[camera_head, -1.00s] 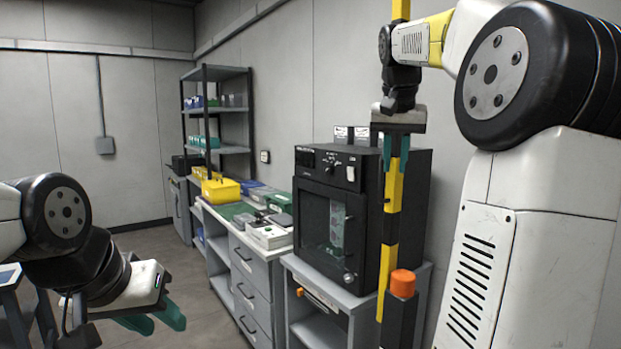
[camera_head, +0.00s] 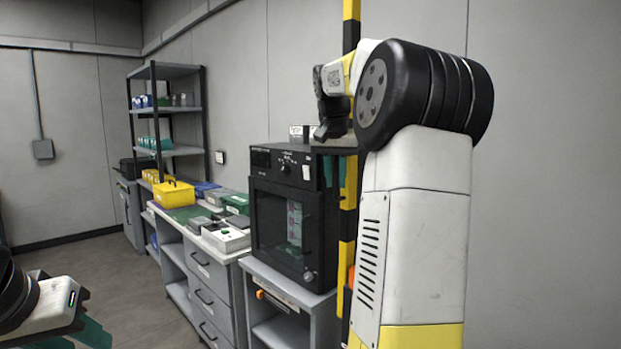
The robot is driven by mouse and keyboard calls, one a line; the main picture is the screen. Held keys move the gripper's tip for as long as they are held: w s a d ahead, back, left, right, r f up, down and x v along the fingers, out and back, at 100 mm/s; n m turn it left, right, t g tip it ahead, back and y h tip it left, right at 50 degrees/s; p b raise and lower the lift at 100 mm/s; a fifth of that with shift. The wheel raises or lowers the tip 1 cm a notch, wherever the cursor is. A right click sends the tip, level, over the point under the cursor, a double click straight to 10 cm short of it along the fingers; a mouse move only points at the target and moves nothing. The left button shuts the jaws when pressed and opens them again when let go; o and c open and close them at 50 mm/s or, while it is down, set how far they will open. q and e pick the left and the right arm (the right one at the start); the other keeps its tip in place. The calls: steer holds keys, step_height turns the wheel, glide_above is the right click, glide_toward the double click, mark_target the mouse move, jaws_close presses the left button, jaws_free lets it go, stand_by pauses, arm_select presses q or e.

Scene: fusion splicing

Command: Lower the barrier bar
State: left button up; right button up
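The barrier bar (camera_head: 347,222) is a yellow and black striped pole standing upright in front of the black oven. It runs out of the top of the picture, and my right arm hides part of it. My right gripper (camera_head: 336,172) is at the bar at the height of the oven's top, its teal fingers pointing down beside the bar. I cannot tell whether they grip it. My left gripper (camera_head: 78,335) is at the lower left, far from the bar. Its teal fingers look apart and empty, partly cut off by the picture's bottom edge.
The black oven (camera_head: 262,218) stands on a grey cabinet (camera_head: 290,288) just behind the bar. A workbench (camera_head: 208,262) with a yellow box (camera_head: 173,194) and small devices continues left to a shelf rack (camera_head: 204,110). Open floor (camera_head: 130,290) lies at the left.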

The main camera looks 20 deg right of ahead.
steer(key=shift+c, duration=0.4)
jaws_close()
stand_by(0.9)
